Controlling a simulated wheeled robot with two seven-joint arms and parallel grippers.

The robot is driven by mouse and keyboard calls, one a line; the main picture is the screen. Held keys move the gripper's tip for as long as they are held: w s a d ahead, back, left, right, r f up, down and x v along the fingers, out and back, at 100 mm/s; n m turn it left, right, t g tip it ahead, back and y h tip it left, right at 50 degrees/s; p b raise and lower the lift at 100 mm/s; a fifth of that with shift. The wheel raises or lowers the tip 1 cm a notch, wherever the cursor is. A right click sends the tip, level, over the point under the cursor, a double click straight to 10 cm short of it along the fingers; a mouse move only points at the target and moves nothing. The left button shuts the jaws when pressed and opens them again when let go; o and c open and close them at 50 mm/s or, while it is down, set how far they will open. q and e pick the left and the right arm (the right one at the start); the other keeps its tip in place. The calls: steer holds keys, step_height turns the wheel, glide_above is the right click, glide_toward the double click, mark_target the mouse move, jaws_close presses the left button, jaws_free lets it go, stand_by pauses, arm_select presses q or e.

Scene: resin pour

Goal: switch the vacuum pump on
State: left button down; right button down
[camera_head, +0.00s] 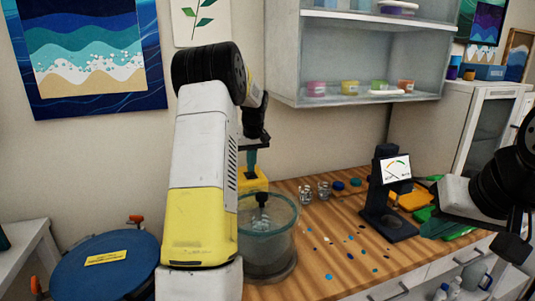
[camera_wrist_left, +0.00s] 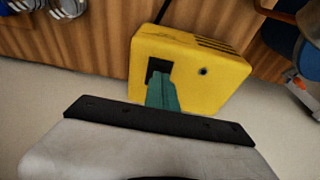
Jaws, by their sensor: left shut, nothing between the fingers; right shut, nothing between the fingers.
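The yellow vacuum pump (camera_head: 254,186) stands at the back of the wooden bench, partly hidden behind my left arm and a clear round vessel. In the left wrist view the pump (camera_wrist_left: 205,73) shows a dark square recess on its face and a small dark round spot beside it. My left gripper (camera_head: 252,160) is shut and empty, its teal fingers (camera_wrist_left: 162,95) pointing at the pump and overlapping the recess. I cannot tell whether they touch it, and they hide any switch there. My right gripper (camera_head: 513,247) is shut and empty at the right edge, away from the pump.
The clear vessel (camera_head: 270,243) stands just in front of the pump. A blue drum (camera_head: 105,270) with orange clamps is at left. A wall cabinet (camera_head: 360,60) hangs above.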

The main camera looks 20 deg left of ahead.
arm_select(q)
steer(key=shift+f, duration=0.5)
steer(key=shift+s, duration=0.1)
steer(key=shift+s+d+f, duration=0.15)
steer(key=shift+d+f, duration=0.05)
steer(key=shift+f, duration=0.25)
steer(key=shift+a, duration=0.1)
steer(key=shift+w+a+r, duration=0.35)
steer(key=shift+w, duration=0.25)
